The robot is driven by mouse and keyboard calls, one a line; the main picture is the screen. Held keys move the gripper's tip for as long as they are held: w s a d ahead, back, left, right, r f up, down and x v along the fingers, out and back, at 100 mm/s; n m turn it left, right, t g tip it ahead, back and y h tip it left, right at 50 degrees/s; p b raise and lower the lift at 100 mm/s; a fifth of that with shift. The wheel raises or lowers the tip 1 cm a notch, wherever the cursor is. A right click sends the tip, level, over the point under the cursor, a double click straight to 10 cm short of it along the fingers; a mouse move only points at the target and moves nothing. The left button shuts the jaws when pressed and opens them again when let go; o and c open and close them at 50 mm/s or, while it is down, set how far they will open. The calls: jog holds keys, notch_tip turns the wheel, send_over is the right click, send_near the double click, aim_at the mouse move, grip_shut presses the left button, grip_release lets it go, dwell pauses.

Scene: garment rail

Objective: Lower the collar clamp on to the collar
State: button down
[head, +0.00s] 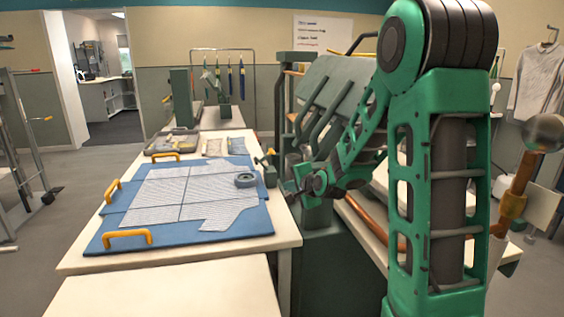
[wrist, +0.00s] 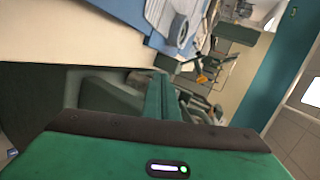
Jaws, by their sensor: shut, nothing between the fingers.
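A grey striped garment (head: 190,193) lies flat on a blue board (head: 112,237) on the table. A round dark grey piece (head: 246,180) rests on its right part; the garment and this piece also show at the top of the wrist view (wrist: 178,30). A small green fitting with a yellow knob (head: 267,160) stands at the table's right edge, and the knob shows in the wrist view (wrist: 201,78). I cannot tell which part is the collar clamp, or pick out the collar. My gripper (head: 292,191) is shut and empty, right of the board, apart from the garment.
A green machine with a slanted plate (head: 318,85) stands behind my gripper. Orange handles (head: 127,238) rise from the board's edges. A grey tray (head: 171,141) lies at the table's far end. A bare pale tabletop (head: 170,292) is in front.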

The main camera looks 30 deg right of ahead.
jog(key=w+d+r+m+t+h, duration=0.1)
jog(key=w+d+m+t+h, duration=0.2)
jog(key=w+m, duration=0.5)
jog(key=d+m+t, duration=0.1)
jog(key=m+t, duration=0.1)
jog(key=shift+w+r+m+t, duration=0.2)
jog(key=shift+r+m+t, duration=0.1)
jog(key=shift+m, duration=0.1)
